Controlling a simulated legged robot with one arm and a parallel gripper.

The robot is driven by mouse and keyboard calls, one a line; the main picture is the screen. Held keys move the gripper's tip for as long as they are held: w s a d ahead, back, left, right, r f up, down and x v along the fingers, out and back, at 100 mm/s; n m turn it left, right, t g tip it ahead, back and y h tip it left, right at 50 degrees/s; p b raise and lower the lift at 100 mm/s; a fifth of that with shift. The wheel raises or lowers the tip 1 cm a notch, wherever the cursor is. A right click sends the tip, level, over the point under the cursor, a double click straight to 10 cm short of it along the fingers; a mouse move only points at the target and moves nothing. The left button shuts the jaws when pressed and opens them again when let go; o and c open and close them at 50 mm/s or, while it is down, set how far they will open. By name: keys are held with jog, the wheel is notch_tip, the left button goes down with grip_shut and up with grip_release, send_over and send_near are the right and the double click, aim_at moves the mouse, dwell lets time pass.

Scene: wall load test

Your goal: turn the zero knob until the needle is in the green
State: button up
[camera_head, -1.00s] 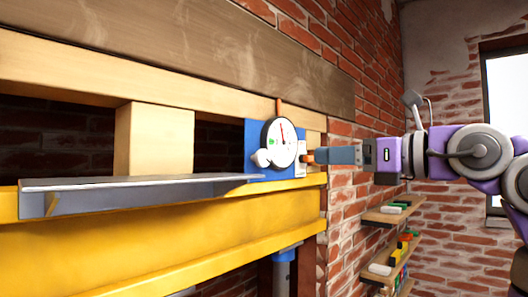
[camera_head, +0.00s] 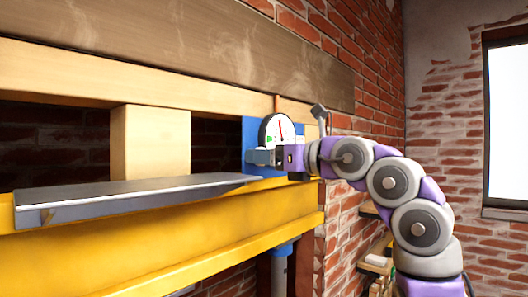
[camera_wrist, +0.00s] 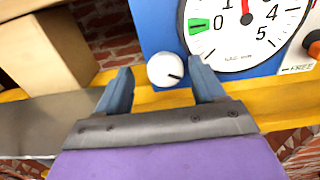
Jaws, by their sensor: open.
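The white round zero knob (camera_wrist: 165,70) with a dark pointer mark sits at the lower left of the gauge, on a blue plate (camera_wrist: 158,22). The white gauge dial (camera_wrist: 228,52) also shows in the head view (camera_head: 273,131). Its red needle (camera_wrist: 246,10) points nearly straight up, to the right of the green band (camera_wrist: 199,25) and apart from it. My gripper (camera_wrist: 163,72) is open, with one finger on each side of the knob; contact is not clear. In the head view my gripper (camera_head: 257,157) hides the knob.
A yellow beam (camera_head: 150,237) runs below the gauge, with a grey metal ledge (camera_head: 130,190) on it at left. A wooden block (camera_head: 150,145) stands left of the plate. An orange part (camera_wrist: 314,45) by a "FREE" label is right of the dial.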

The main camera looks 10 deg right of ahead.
jog(key=shift+w+d, duration=0.4)
jog(key=shift+d, duration=0.25)
jog(key=shift+a, duration=0.7)
jog(key=c, duration=0.4)
jog(key=shift+d, duration=0.1)
jog(key=c, duration=0.6)
